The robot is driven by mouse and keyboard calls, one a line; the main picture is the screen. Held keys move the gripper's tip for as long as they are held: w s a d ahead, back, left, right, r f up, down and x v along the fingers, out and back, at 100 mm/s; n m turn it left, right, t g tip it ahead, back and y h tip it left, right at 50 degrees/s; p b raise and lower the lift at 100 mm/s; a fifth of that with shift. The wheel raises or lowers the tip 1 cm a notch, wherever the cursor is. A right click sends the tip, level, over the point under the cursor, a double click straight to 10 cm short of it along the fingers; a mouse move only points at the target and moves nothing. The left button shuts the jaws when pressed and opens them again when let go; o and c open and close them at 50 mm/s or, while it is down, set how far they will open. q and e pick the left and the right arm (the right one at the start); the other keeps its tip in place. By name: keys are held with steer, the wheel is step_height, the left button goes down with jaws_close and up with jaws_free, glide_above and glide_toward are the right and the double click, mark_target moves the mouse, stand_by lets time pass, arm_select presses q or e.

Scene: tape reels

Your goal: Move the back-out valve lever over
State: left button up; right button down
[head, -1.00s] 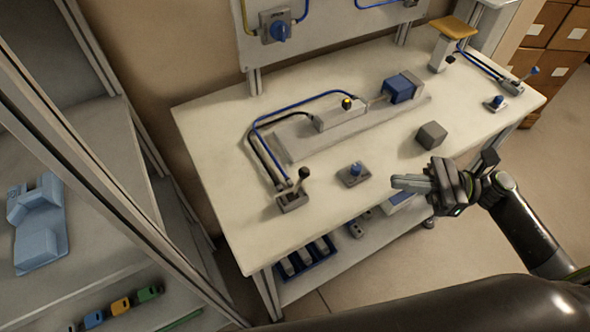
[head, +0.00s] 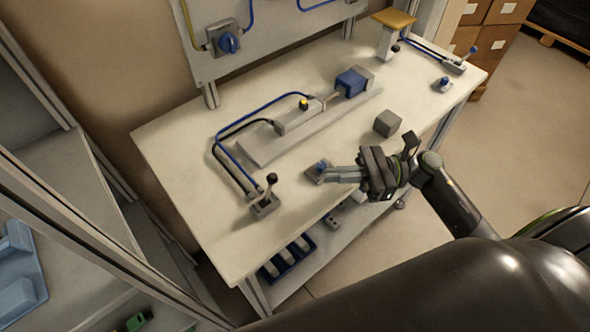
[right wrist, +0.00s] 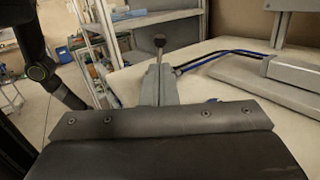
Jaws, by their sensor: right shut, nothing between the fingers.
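A hand valve with an upright black-knobbed lever (head: 269,190) stands on a grey block at the near left of the bench, joined by hoses to a cylinder (head: 298,115). The lever also shows in the right wrist view (right wrist: 159,45), straight beyond my fingers. No label tells which is the back-out valve. My right gripper (head: 332,174) is shut and empty. In the head view its fingers point left towards the black-knobbed lever, with a gap between. My left gripper is out of view.
A blue-knobbed control (head: 319,169) sits at the bench's front edge, partly behind my right fingertips. A grey cube (head: 387,123) stands to the right of it. Blue and black hoses (head: 232,150) curve behind the valve. A metal-framed shelf (head: 75,225) stands at the left.

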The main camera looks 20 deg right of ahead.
steer(key=p, duration=0.3)
glide_toward(270, 188)
steer(key=a+r, duration=0.1)
steer(key=w+a, duration=0.1)
steer(key=a+r, duration=0.1)
steer(key=shift+w+a+r, duration=0.25)
steer(key=shift+w+r, duration=0.05)
steer(key=shift+w, duration=0.05)
steer(key=shift+w+a+f+p, duration=0.1)
steer(key=shift+a+f+p, duration=0.05)
steer(key=shift+a+p, duration=0.4)
